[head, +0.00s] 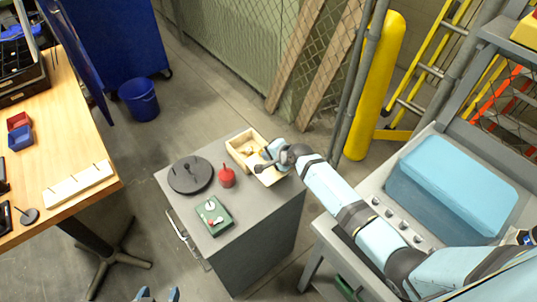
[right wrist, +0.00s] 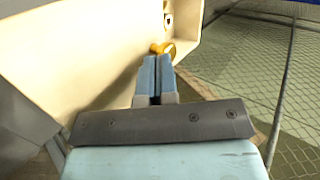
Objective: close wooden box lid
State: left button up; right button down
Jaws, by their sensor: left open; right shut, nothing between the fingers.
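The pale wooden box (head: 238,158) sits at the back right of a grey cabinet top. It is open, and small yellowish items show inside. My right gripper (head: 262,165) is over the box's right part, hiding some of it; I cannot clearly tell the lid from the box there. In the right wrist view my right gripper (right wrist: 156,78) is shut and empty, close in front of a cream wooden panel (right wrist: 75,55) and an orange-yellow knob (right wrist: 166,48). Whether the fingertips touch either is unclear. My left gripper (head: 157,295) is open and empty at the bottom edge, away from the box.
The grey cabinet (head: 262,228) also holds a dark round disc (head: 189,175), a red bottle-like item (head: 227,178) and a green box (head: 214,215). A wooden table (head: 75,145) stands left. A grey bench with a blue tank (head: 445,190) stands right, under my right arm.

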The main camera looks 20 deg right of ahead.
jog(key=w+a+b, duration=0.1)
jog(key=w, duration=0.3)
jog(key=w+a+b, duration=0.2)
jog(key=w, duration=0.2)
jog(key=w+a+b, duration=0.1)
jog(key=w+b, duration=0.1)
jog(key=w, duration=0.2)
jog(key=shift+a+r, duration=0.15)
jog(key=shift+a, duration=0.05)
